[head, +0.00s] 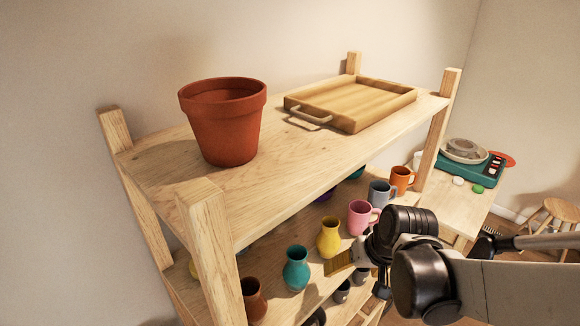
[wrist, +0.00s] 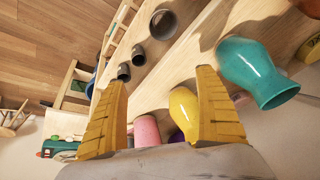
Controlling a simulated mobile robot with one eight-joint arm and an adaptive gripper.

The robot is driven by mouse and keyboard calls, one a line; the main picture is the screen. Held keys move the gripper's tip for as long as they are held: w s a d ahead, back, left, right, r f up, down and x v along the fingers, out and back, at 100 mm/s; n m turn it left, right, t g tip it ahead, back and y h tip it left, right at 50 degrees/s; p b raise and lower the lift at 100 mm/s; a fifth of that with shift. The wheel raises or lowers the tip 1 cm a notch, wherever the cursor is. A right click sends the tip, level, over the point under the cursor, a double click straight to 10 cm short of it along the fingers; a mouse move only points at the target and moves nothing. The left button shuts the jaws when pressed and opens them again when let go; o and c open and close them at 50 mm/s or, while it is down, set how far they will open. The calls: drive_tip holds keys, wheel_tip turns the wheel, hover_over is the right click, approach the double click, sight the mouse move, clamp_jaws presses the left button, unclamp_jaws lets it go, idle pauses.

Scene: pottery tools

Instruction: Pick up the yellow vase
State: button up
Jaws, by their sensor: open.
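The yellow vase (head: 329,238) stands upright on the middle shelf, between a teal vase (head: 296,268) and a pink mug (head: 361,216). My gripper (head: 345,262) is in front of it, low and to its right in the head view. In the wrist view the yellow vase (wrist: 184,110) shows between the two yellow fingers of my gripper (wrist: 160,108), nearer the right finger, which hides part of its edge. The fingers are spread wide with nothing held. Whether they touch the vase cannot be told.
The teal vase (wrist: 256,72) is close beside the right finger, and the pink mug (wrist: 147,131) shows between the fingers. Dark cups (wrist: 163,24) stand on a lower level. The top shelf above holds a terracotta pot (head: 225,120) and a wooden tray (head: 352,103).

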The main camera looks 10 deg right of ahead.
sight(329, 241)
drive_tip(key=w, duration=0.2)
drive_tip(key=w+a, duration=0.1)
drive_tip(key=w, duration=0.3)
drive_tip(key=shift+w+a, duration=0.1)
drive_tip(key=shift+a, duration=0.3)
drive_tip(key=w, duration=0.3)
drive_tip(key=w+a+f, duration=0.1)
drive_tip(key=shift+w, duration=0.3)
drive_tip(key=shift+s, duration=0.1)
drive_tip(key=c, duration=1.5)
